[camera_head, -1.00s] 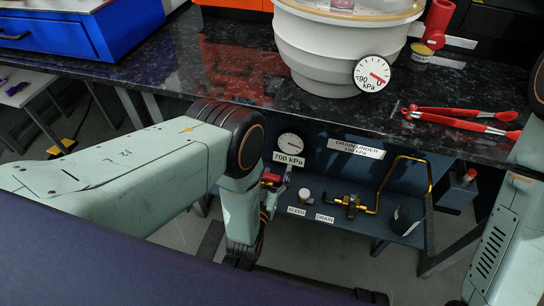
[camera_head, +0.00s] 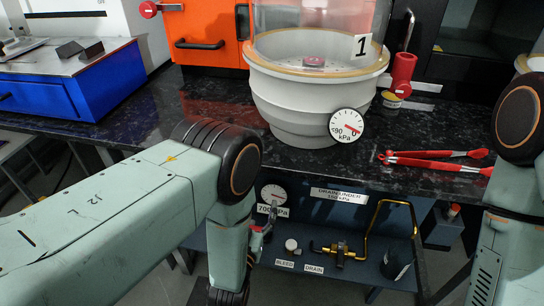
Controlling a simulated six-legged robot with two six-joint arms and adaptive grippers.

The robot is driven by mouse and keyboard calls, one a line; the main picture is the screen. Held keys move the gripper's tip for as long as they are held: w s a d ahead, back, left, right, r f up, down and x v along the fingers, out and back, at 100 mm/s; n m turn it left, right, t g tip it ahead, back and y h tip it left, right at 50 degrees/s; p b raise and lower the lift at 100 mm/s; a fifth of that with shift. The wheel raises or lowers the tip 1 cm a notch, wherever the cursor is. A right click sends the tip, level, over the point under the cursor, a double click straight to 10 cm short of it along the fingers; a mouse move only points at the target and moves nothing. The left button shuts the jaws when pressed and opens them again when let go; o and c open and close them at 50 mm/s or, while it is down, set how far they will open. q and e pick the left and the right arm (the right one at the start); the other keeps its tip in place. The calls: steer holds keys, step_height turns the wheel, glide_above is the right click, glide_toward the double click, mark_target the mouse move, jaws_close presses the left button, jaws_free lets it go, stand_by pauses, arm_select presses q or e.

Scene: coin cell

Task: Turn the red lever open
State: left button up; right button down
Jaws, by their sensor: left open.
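My right gripper is out of view; only my right arm shows at the right edge.
Brass piping (camera_head: 339,251) and BLEED and DRAIN labels sit on the lower panel to the right. On the dark bench (camera_head: 330,172) stand a white vacuum chamber (camera_head: 300,100), a red upright fitting (camera_head: 403,72) and red-handled tongs (camera_head: 435,162). A blue box (camera_head: 90,95) stands at left.

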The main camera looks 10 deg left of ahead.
arm_select(q)
steer(key=s+a+f+g+y+p, duration=0.1)
steer(key=s+a+f+g, duration=0.3)
steer(key=s+g, duration=0.15)
steer(key=s+a+f+g+p, duration=0.1)
steer(key=s+a+f+g, duration=0.25)
steer(key=s, duration=0.25)
steer(key=s+a+r+g, duration=0.1)
steer(key=s+g, duration=0.3)
steer(key=s, duration=0.7)
steer(key=s+a+r+g+p, duration=0.1)
steer(key=s+g, duration=0.4)
steer(key=s, duration=0.5)
steer(key=shift+s+r+n+h, duration=0.3)
steer(key=shift+s+r+h, duration=0.1)
steer(key=shift+r, duration=0.25)
steer(key=shift+a, duration=0.1)
